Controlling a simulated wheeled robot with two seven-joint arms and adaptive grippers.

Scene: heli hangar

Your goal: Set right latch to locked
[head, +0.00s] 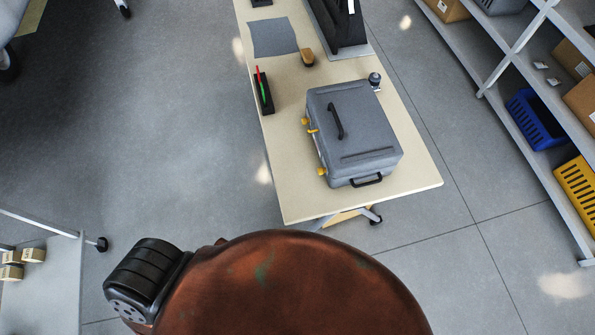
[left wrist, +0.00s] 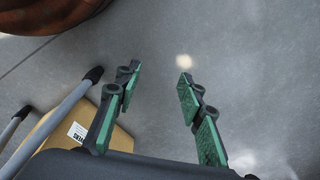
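A grey case (head: 372,130) with a closed lid and black handles stands on a light-topped table (head: 412,172). Yellow latch parts show along its left side: one towards the back (head: 305,121), and one near the front corner (head: 321,171). They are too small to tell whether they are locked. A yellow lever (head: 313,130) sticks out close to the back one. My left gripper (left wrist: 158,78) is open and empty in the left wrist view, above bare floor and away from the case. Neither gripper shows in the head view.
A black tray with red and green pens (head: 263,95), a brown block (head: 307,57) and a grey mat (head: 273,37) lie behind the case. Shelving with a blue crate (head: 535,118) stands at right. A labelled cardboard box (left wrist: 60,118) is beside my left gripper.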

